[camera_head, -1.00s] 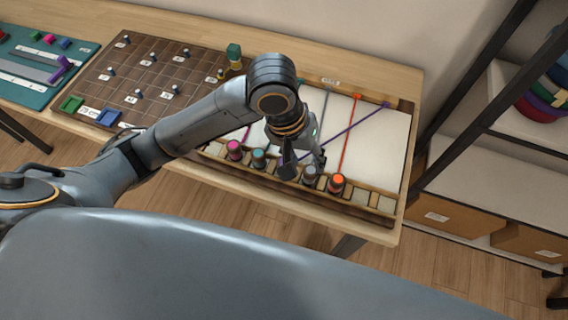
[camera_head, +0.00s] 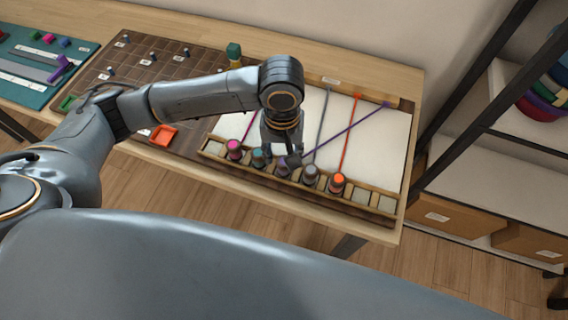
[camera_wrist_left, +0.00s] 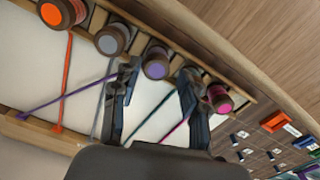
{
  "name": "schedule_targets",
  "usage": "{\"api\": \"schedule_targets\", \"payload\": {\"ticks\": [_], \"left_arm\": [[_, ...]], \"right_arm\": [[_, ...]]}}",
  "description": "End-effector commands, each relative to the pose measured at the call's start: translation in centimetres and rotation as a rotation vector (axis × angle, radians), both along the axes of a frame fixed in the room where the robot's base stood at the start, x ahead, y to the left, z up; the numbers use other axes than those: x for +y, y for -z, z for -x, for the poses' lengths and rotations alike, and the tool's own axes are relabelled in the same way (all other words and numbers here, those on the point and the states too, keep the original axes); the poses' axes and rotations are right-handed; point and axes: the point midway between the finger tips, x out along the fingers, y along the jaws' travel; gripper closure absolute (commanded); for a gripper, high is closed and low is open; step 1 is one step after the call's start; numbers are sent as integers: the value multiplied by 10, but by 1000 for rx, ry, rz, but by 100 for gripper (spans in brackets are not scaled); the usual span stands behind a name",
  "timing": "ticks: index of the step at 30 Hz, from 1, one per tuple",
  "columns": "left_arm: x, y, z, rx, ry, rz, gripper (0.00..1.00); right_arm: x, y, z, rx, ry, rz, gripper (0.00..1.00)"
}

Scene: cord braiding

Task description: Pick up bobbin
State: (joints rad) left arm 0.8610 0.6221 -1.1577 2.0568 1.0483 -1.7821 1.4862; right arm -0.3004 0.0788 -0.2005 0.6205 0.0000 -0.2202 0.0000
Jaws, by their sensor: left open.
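The bobbins stand in a wooden slotted rack (camera_head: 361,205) along the board's front edge. In the head view they are magenta (camera_head: 234,149), teal (camera_head: 259,158), purple (camera_head: 283,170), grey (camera_head: 310,175) and orange (camera_head: 337,184). Cords run from them across the white board (camera_head: 380,150). My left gripper (camera_head: 281,153) is open above the rack at the purple bobbin. In the left wrist view, the purple bobbin (camera_wrist_left: 157,62) appears between the open fingers (camera_wrist_left: 158,80), with no visible grip on it. The teal bobbin is mostly hidden behind one finger there. My right gripper is out of view.
Rack slots at the right end are empty. A brown pegged board (camera_head: 120,75) and an orange tray (camera_head: 163,136) lie left. A shelf (camera_head: 500,170) stands right.

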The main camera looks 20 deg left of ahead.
Motion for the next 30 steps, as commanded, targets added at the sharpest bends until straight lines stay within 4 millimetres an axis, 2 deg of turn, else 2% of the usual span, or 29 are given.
{"api": "schedule_targets", "payload": {"ticks": [12, 20, 21, 23, 27, 30], "left_arm": [[-1, 49, -6, 0, 0, -1, 56], [-1, 54, -6, -1, 2, 0, 56], [-1, 54, -6, -1, 2, 0, 58], [-1, 53, -6, -1, 1, 0, 70], [-1, 53, -6, -1, 1, 0, 99], [-1, 53, -6, -1, 1, 1, 100]], "right_arm": [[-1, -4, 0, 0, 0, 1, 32], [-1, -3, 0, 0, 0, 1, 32], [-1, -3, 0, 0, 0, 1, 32], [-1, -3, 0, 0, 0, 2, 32], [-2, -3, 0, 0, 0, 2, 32], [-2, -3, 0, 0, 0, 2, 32]]}}
